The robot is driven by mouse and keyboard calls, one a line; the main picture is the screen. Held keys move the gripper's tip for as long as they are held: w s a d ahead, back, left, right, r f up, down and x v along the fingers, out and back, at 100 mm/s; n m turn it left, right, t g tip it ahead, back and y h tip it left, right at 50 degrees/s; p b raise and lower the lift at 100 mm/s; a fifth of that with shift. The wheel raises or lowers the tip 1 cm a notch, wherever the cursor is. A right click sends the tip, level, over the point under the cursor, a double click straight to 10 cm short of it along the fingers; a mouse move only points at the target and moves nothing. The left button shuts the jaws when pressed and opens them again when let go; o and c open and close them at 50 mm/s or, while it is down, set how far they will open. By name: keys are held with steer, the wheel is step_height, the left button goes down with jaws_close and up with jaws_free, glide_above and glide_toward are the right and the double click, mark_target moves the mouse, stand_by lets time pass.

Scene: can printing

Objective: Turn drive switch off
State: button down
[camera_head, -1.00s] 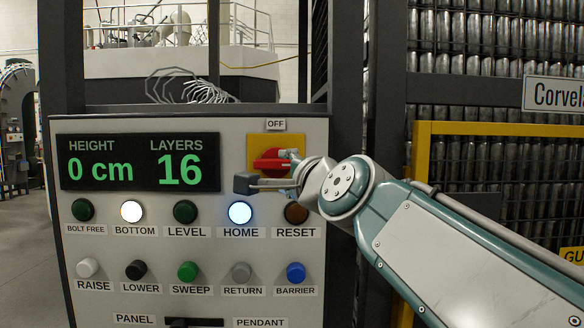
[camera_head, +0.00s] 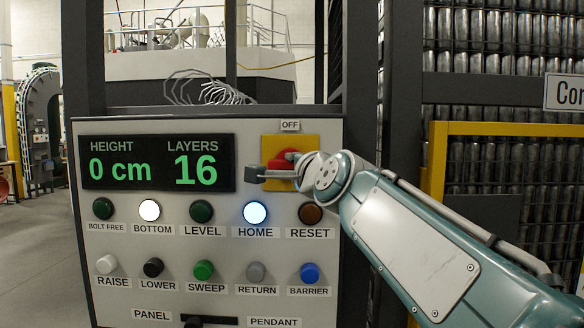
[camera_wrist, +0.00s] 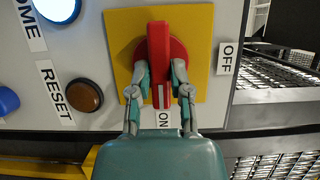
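The drive switch is a red rotary handle (camera_wrist: 160,60) on a yellow square plate (camera_wrist: 118,42); it also shows in the head view (camera_head: 279,160), partly behind my gripper. In the wrist view the handle stands upright, its white-marked end at the ON label (camera_wrist: 163,118). The OFF label (camera_wrist: 227,58) is to the right there, and above the plate in the head view (camera_head: 290,126). My gripper (camera_wrist: 161,75) has one finger on each side of the handle, and both pads appear to touch it. In the head view my gripper (camera_head: 272,172) lies across the plate.
The panel has a display (camera_head: 158,162) reading 0 cm and 16 layers. Below are rows of buttons, with BOTTOM (camera_head: 149,210) and HOME (camera_head: 255,212) lit. The RESET button (camera_wrist: 84,95) sits close to the plate. A dark post and yellow frame (camera_head: 438,150) stand right of the panel.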

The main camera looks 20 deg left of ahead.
steer(key=shift+f, duration=0.1)
stand_by(0.3)
steer(key=n, duration=0.2)
steer(key=n+g+h, duration=0.1)
steer(key=n, duration=0.1)
steer(key=shift+a+h, duration=0.1)
steer(key=shift+h, duration=0.2)
steer(key=n+h, duration=0.2)
steer(key=n, duration=0.1)
steer(key=shift+a+n+g, duration=0.1)
steer(key=shift+n+g, duration=0.2)
steer(key=shift+g, duration=0.1)
steer(key=n+h, duration=0.2)
steer(key=n, duration=0.1)
steer(key=shift+a, duration=0.15)
steer(key=shift+a+n+h, duration=0.1)
steer(key=shift+n+h, duration=0.9)
steer(key=shift+n, duration=0.5)
steer(key=c, duration=0.6)
jaws_free()
steer(key=shift+w, duration=0.1)
steer(key=shift+o, duration=0.2)
steer(key=shift+a, duration=0.1)
